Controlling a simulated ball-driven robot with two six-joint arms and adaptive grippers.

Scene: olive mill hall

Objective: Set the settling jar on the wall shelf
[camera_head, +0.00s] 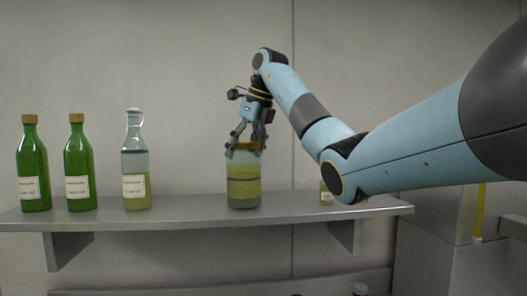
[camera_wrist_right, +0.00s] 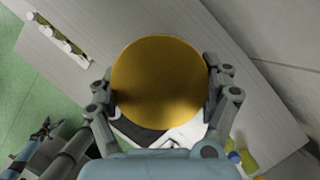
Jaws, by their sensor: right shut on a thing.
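The settling jar (camera_head: 243,185) is clear glass with layered yellow-green liquid and a golden-brown lid. It is upright at the middle of the wall shelf (camera_head: 290,212), its base at the board's surface; I cannot tell whether it fully rests there. My right gripper (camera_head: 246,143) comes from above and is shut on the jar at its lid. In the right wrist view the round lid (camera_wrist_right: 160,82) fills the space between the fingers and hides the jar's body. My left gripper is not seen in the head view.
Two green corked bottles (camera_head: 33,170) (camera_head: 79,170) and a clear stoppered bottle (camera_head: 135,170) stand at the shelf's left. A small labelled container (camera_head: 326,196) is partly hidden behind my right arm. Free board lies on both sides of the jar.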

